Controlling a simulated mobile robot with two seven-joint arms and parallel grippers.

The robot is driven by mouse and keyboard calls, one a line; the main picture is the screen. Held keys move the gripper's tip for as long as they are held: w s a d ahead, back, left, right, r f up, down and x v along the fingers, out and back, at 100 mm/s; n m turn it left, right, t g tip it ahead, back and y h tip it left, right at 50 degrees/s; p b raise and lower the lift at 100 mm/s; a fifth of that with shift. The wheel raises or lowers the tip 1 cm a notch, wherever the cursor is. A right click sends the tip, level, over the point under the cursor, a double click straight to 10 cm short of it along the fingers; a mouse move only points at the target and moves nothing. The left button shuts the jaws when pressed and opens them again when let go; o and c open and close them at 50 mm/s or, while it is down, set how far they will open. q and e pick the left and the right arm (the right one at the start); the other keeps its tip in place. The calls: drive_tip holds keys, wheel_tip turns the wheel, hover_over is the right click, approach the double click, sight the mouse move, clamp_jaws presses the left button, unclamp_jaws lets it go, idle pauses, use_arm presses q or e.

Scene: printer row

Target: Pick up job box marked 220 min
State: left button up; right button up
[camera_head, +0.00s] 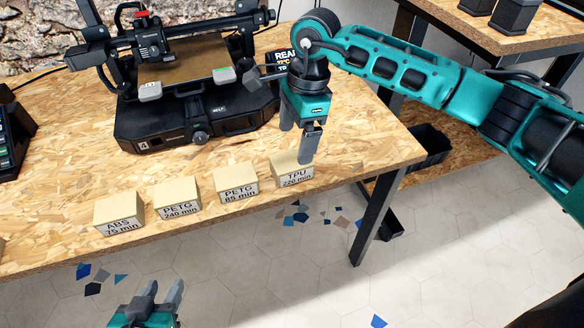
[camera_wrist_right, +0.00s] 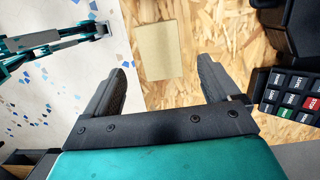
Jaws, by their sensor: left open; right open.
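The tan job box marked TPU 220 min (camera_head: 290,176) stands at the right end of a row of boxes near the table's front edge. My right gripper (camera_head: 296,146) points down over it, open and empty. One finger overlaps the box's right part in the head view. In the right wrist view a plain tan box top (camera_wrist_right: 160,52) lies in line with the gap between the open fingers (camera_wrist_right: 165,74), with no label visible. My left gripper (camera_head: 162,291) is open and empty, low in front of the table; it also shows in the wrist view (camera_wrist_right: 104,29).
Boxes marked PETG 85 min (camera_head: 233,190), PETG 240 min (camera_head: 176,204) and ABS 75 min (camera_head: 118,218) stand to the left. A printer (camera_head: 200,125) stands behind the row. A keypad (camera_wrist_right: 292,95) is at the wrist view's right. The wooden table (camera_head: 370,150) is bare right of the boxes.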

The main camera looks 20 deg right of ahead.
sight(292, 160)
drive_tip(key=f, duration=0.5)
drive_tip(key=a+f, duration=0.1)
drive_tip(key=f, duration=0.1)
drive_tip(key=shift+f, duration=0.2)
drive_tip(key=shift+c, duration=0.3)
drive_tip(key=c, duration=1.1)
